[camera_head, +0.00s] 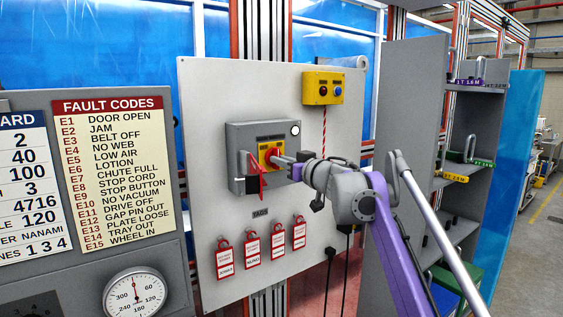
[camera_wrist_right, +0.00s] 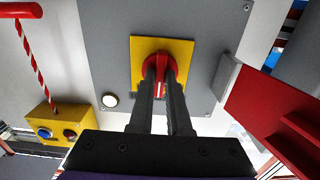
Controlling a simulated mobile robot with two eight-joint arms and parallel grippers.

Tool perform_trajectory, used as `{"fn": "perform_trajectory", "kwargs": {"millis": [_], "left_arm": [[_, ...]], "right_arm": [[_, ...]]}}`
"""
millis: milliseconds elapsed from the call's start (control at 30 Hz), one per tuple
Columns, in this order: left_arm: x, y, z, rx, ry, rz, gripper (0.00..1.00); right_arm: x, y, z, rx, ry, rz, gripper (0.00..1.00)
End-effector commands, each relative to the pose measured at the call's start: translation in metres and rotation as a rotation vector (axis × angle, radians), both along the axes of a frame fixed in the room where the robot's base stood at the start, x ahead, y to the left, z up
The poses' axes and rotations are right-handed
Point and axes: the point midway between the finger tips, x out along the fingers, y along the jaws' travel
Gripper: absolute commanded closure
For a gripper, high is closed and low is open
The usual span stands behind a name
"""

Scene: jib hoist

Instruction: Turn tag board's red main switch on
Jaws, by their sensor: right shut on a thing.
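The tag board (camera_head: 205,110) is a light grey panel on the wall. Its grey switch box (camera_head: 240,135) carries a yellow plate with the red main switch (camera_head: 269,153). My right gripper (camera_head: 277,159) reaches in from the right and is at the switch. In the right wrist view the red switch (camera_wrist_right: 157,62) sits on the yellow plate (camera_wrist_right: 140,50), and my right gripper (camera_wrist_right: 161,85) has both fingers closed on its handle. The fingers hide part of the handle. My left gripper does not show.
Several red and white tags (camera_head: 278,243) hang below. A yellow button box (camera_head: 323,88) with a red-white cord is at upper right. A fault codes board (camera_head: 115,170) stands left, and shelves (camera_head: 455,180) stand right.

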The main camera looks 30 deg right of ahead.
Motion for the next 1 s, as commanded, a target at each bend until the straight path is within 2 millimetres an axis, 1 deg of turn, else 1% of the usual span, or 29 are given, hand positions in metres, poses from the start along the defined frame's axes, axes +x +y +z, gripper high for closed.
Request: {"fn": "perform_trajectory", "kwargs": {"millis": [367,400,467,500,567,867,967,1000], "left_arm": [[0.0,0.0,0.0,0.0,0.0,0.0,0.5],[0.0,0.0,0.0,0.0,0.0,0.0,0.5],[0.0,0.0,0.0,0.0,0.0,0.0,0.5],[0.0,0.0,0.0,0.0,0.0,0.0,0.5],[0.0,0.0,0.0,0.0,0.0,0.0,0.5],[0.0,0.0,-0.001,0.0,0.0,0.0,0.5],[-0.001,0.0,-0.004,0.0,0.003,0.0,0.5],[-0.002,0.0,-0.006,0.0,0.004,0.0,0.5]], "right_arm": [[0.0,0.0,0.0,0.006,0.001,0.0,1.0],[0.0,0.0,0.0,0.006,0.001,0.001,0.83],[0.0,0.0,0.0,0.006,0.001,0.001,0.72],[0.0,0.0,0.0,0.006,0.001,0.0,0.65],[0.0,0.0,0.0,0.005,0.001,0.0,0.54],[-0.001,0.0,0.0,0.005,0.0,0.0,0.54],[-0.009,-0.001,-0.001,0.005,0.001,-0.001,0.54],[-0.014,-0.002,-0.001,0.005,0.001,-0.001,0.54]]}}
